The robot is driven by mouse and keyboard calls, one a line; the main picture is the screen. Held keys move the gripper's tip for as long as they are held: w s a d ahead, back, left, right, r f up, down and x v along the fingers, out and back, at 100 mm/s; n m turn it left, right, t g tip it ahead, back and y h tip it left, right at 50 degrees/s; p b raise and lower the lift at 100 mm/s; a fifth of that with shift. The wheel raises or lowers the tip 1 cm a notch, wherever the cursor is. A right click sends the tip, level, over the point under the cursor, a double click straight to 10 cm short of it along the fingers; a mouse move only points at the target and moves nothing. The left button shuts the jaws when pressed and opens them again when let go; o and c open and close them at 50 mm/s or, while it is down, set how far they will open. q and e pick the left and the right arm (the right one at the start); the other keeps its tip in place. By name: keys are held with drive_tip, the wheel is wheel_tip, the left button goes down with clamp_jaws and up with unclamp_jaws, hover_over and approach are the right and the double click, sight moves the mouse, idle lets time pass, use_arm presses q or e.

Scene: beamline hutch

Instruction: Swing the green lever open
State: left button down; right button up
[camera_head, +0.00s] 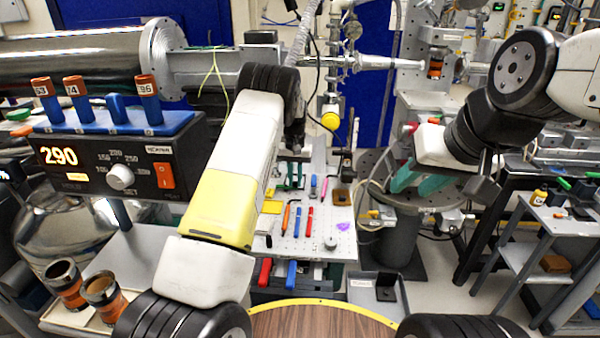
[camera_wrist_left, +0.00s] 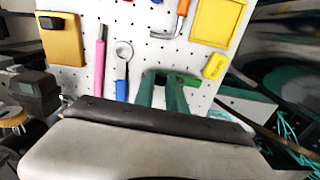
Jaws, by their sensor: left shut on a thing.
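The green lever (camera_wrist_left: 190,79) shows as a short bright green piece beside my left gripper's teal fingers, close to the white pegboard panel; most of it is hidden. My left gripper (camera_head: 289,182) is far from the head camera, at the panel's upper part, and its fingers also show in the left wrist view (camera_wrist_left: 162,82). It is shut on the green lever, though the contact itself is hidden. My right gripper (camera_head: 412,187) is open and empty, with its teal fingers apart, to the right of the panel.
The white pegboard panel (camera_head: 318,228) holds pens, a yellow square and other small tools. A red handle (camera_head: 265,272) and a blue handle (camera_head: 291,274) stand at its front. A controller box (camera_head: 120,165) is at left. A round metal stand (camera_head: 395,235) is under my right gripper.

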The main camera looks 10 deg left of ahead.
use_arm(q)
drive_tip(key=shift+w+n, duration=0.1)
drive_tip(key=shift+n, duration=0.2)
idle(0.4)
drive_tip(key=c, duration=1.4)
unclamp_jaws()
drive_tip(key=shift+o, duration=0.2)
wheel_tip(320, 180, up, 8)
drive_tip(key=shift+f, duration=0.25)
drive_tip(key=shift+r, duration=0.1)
